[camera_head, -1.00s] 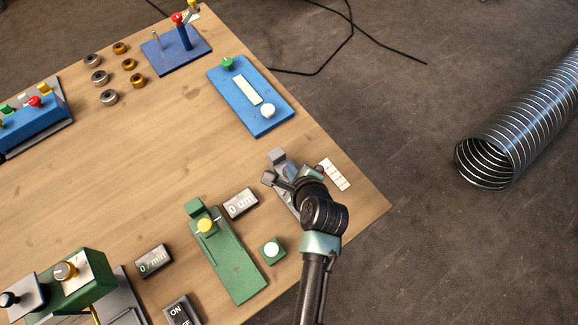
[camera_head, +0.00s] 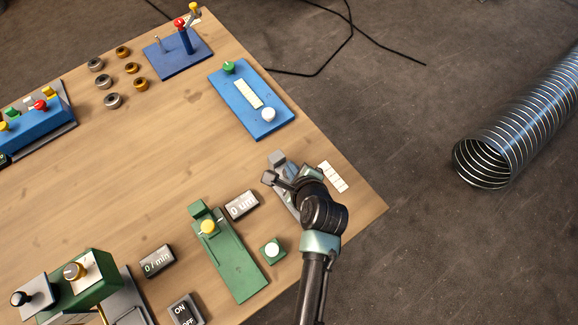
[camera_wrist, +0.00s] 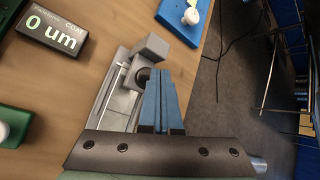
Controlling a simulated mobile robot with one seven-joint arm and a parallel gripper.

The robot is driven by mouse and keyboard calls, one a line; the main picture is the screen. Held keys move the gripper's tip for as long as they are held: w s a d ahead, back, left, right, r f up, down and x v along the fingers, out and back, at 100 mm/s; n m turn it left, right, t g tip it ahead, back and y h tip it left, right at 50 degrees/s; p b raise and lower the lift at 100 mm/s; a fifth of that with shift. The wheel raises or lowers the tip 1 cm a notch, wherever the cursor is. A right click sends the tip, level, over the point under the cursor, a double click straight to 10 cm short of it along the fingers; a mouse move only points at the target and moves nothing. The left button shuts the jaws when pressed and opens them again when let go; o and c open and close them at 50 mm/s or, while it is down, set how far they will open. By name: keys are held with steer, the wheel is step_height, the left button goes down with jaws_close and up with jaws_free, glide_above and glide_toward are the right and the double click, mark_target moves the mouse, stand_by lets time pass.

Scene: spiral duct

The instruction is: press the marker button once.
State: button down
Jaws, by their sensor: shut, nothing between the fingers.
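No button in view carries a readable marker label, so I cannot tell which is the marker button. A white round button sits on a small green box (camera_head: 272,250), left of my forearm. A grey fixture (camera_head: 277,158) with a raised block stands near the table's right edge; the wrist view shows its block (camera_wrist: 150,48) and a dark round part (camera_wrist: 143,74). My gripper (camera_wrist: 160,74) is shut and empty, its blue fingertips over the fixture beside the dark part. Contact cannot be told. In the head view my wrist hides much of the fixture.
A coating display (camera_head: 241,205) reading "0 um" stands left of the fixture. A green stand (camera_head: 238,268) with a yellow knob is nearer. A blue panel (camera_head: 243,92) with a white knob lies farther back. A white marked strip (camera_head: 333,177) lies by the table edge.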

stand_by(0.3)
step_height(320, 180, up, 5)
steer(key=p, duration=0.5)
steer(key=shift+r, duration=0.15)
stand_by(0.7)
